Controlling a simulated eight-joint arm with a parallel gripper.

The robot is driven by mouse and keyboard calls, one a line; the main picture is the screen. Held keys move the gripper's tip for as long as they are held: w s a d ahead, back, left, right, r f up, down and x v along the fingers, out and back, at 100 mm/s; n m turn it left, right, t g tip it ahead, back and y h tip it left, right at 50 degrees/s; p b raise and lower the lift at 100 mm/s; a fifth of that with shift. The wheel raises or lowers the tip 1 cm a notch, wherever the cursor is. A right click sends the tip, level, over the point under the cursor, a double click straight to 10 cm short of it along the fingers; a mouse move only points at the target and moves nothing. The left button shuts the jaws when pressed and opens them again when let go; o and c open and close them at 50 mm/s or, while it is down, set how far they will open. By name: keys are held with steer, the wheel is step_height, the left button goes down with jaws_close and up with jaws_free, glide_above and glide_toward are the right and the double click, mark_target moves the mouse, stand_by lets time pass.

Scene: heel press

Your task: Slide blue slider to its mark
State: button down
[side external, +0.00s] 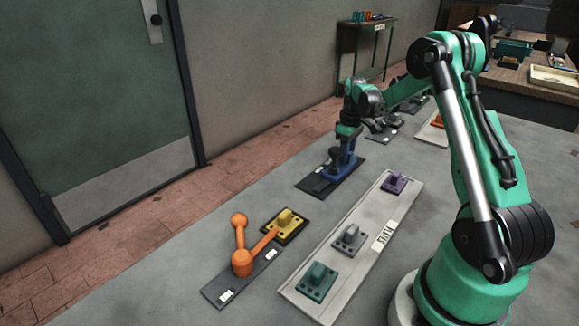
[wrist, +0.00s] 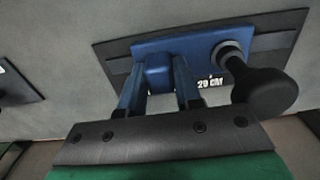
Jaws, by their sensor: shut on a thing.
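The blue slider (side external: 341,169) sits on a dark base plate (side external: 312,187) in the side view. In the wrist view the blue slider (wrist: 204,50) is a flat blue plate with a raised blue block and a black-knobbed handle (wrist: 268,92). The dark base plate (wrist: 281,33) extends past it on both sides. A white label reading "20 CM" (wrist: 210,82) shows beside the handle. My gripper (wrist: 158,73) is shut on the raised block, one finger on each side. In the side view my gripper (side external: 347,143) is low over the slider. The mark's exact place is hard to tell.
A pale tray (side external: 322,266) labelled "PLATES" holds teal, grey and purple plates nearer my base. An orange lever (side external: 242,258) and a yellow plate (side external: 284,226) stand front left. A dark fixture (side external: 383,131) lies behind the slider. Bare table separates the slider from the tray.

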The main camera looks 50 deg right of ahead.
mark_target(336, 149)
steer(key=a, duration=0.6)
steer(key=c, duration=0.6)
jaws_free()
steer(key=shift+r, duration=2.85)
